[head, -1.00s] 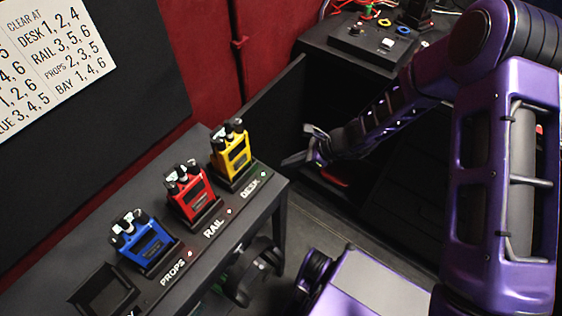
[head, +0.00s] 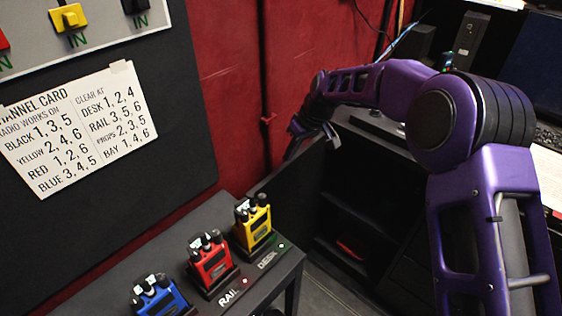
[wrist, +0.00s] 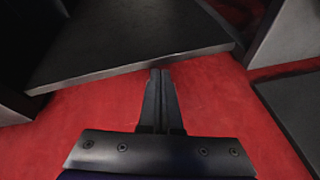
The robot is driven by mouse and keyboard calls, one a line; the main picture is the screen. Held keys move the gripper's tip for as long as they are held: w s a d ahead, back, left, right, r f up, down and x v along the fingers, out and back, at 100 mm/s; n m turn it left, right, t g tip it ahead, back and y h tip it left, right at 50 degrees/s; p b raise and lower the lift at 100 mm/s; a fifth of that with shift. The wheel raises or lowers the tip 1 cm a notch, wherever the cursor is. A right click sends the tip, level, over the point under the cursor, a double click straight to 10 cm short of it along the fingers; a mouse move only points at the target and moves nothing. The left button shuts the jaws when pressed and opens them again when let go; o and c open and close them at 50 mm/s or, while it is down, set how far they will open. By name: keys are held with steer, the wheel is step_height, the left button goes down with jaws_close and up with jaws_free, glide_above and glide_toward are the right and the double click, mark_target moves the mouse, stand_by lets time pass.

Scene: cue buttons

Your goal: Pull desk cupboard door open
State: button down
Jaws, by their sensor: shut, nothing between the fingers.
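The desk cupboard door (head: 297,188) is a dark flat panel in the head view. It stands swung out from the desk, and the cupboard's dark shelved interior (head: 345,212) shows to its right. My gripper (head: 292,150) is at the door's upper edge, in front of the red wall. Whether it touches the door I cannot tell. In the wrist view my gripper's fingers (wrist: 159,92) are together with nothing between them, over a red surface. A dark panel edge lies just beyond the fingertips; which panel it is I cannot tell.
A black bench (head: 190,245) at the lower left holds yellow (head: 253,224), red (head: 210,262) and blue (head: 158,297) radios. A red item (head: 350,248) lies low in the cupboard. A channel card (head: 85,130) hangs on the dark board at left.

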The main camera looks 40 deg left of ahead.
steer(key=w+a+f+n+t, duration=0.1)
steer(key=a+f+n, duration=0.2)
steer(key=a+f, duration=0.2)
steer(key=shift+w+f, duration=0.25)
steer(key=shift+f, duration=0.55)
steer(key=shift+d, duration=0.15)
